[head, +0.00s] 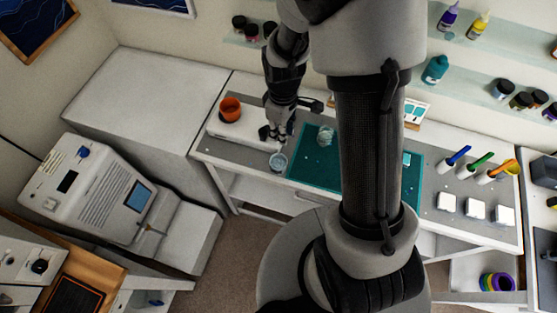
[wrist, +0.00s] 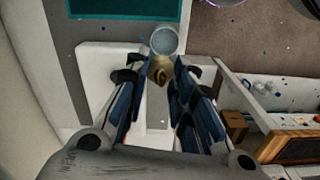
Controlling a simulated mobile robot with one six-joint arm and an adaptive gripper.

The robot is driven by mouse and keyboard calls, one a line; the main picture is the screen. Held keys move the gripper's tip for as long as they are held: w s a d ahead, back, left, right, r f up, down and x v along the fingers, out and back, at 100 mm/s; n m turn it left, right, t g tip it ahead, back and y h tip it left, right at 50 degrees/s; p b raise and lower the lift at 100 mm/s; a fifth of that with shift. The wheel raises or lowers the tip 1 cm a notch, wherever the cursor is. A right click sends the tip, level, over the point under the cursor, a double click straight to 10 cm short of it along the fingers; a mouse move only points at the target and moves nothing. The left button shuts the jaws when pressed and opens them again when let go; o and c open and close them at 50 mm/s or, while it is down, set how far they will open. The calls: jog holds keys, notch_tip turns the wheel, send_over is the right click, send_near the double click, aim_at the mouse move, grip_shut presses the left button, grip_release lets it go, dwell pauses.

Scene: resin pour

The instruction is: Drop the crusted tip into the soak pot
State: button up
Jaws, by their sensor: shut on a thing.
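My gripper (head: 275,132) points down over the left part of the bench. In the wrist view, its fingers (wrist: 160,72) are closed around a small tan-brown, rounded piece, which looks like the crusted tip (wrist: 161,76). In the head view the tip cannot be made out. A small clear round pot with pale bluish contents, which looks like the soak pot (head: 278,162), stands on the bench just below the gripper. It also shows in the wrist view (wrist: 164,38), just beyond the fingertips. Whether the tip is over its rim or beside it, I cannot tell.
A white slab (head: 250,137) with an orange cup (head: 230,106) lies left of the gripper. A teal mat (head: 310,172) with a clear cup (head: 325,136) is to the right. Coloured-handled tools (head: 485,161) and white blocks (head: 475,208) stand farther right. Shelves with bottles hang behind.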

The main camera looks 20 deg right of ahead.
jog(key=f, duration=0.3)
jog(key=shift+s+d, duration=0.1)
jog(key=shift+d, duration=0.1)
notch_tip(320, 180, down, 6)
jog(key=b, duration=0.4)
jog(key=shift+r, duration=0.1)
jog(key=o, duration=0.7)
jog(key=shift+o, duration=0.2)
jog(key=shift+r, duration=0.15)
notch_tip(320, 180, up, 12)
jog(key=shift+f, duration=0.1)
